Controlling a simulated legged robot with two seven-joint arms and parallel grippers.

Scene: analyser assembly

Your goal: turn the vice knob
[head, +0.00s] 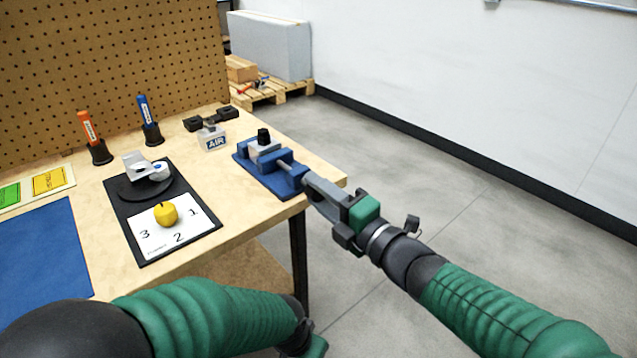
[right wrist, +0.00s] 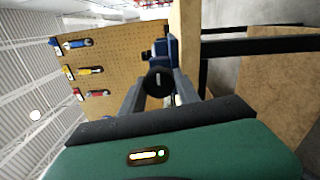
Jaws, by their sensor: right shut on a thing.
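The blue vice (head: 282,181) is at the right end of the table, and part of it shows in the right wrist view (right wrist: 172,52). A light grey part with a black top (head: 263,137) sits in its jaws. My right gripper (head: 308,182) reaches the near end of the vice from the right, fingers level with it. In the right wrist view the dark round knob (right wrist: 158,78) lies between its two fingers, which are shut on it. In the head view the fingers hide the knob. My left gripper (head: 308,343) is low at the bottom edge, its fingers not clear.
An AIR block (head: 214,139) with a black handle stands behind the vice. A black board (head: 119,205) bears a round stand, a yellow apple and a number card. Orange (head: 87,127) and blue (head: 145,108) pens stand upright. Floor right of the table is clear.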

